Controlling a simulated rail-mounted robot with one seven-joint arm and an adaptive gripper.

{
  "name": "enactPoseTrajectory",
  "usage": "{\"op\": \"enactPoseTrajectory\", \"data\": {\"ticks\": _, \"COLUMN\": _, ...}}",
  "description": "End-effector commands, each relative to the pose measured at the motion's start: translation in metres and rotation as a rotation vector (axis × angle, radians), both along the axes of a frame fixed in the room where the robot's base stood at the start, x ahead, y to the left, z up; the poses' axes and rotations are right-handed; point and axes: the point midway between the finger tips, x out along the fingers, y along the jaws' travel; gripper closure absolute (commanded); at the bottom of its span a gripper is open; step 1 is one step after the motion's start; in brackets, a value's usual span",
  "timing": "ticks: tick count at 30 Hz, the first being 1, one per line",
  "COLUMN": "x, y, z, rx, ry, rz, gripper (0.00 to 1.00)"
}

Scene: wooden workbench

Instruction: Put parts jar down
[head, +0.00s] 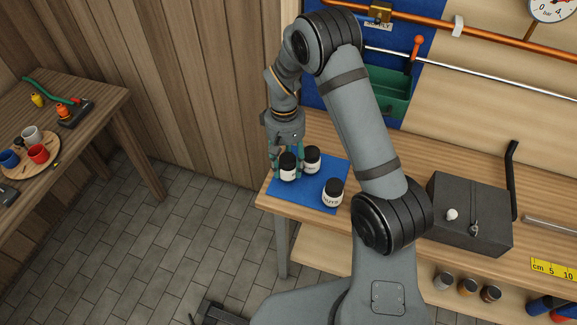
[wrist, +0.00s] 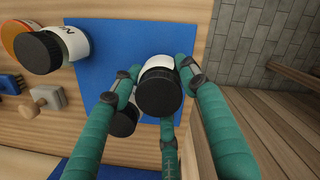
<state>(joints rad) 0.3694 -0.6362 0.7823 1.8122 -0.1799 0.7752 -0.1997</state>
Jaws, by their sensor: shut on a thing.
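My gripper (head: 287,160) points down over the workbench, its green fingers closed around a white parts jar with a black lid (head: 288,168). In the wrist view the fingers of my gripper (wrist: 158,82) surround this jar (wrist: 160,92), lid toward the camera. The held jar is upright over the left part of a blue mat (head: 318,203); I cannot tell whether its base touches the mat. A second similar jar (head: 312,160) stands just right of it, partly hidden by a finger in the wrist view (wrist: 124,122). A third jar (head: 333,193) stands toward the mat's front right.
A dark grey box (head: 470,213) with a lever stands to the right on the workbench. A green bin (head: 388,92) hangs on the back panel. The bench's left edge is close to the mat. A separate table (head: 100,100) stands at far left.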

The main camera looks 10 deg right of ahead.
Motion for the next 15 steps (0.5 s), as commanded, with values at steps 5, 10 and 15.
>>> {"op": "enactPoseTrajectory", "data": {"ticks": 5, "x": 0.000, "y": 0.000, "z": -0.012, "rx": 0.000, "ry": -0.002, "rz": -0.002, "gripper": 0.94}}
{"op": "enactPoseTrajectory", "data": {"ticks": 10, "x": 0.001, "y": 0.000, "z": -0.012, "rx": 0.000, "ry": -0.003, "rz": -0.002, "gripper": 0.94}}
{"op": "enactPoseTrajectory", "data": {"ticks": 15, "x": 0.000, "y": 0.000, "z": -0.017, "rx": 0.000, "ry": -0.002, "rz": -0.002, "gripper": 0.94}}
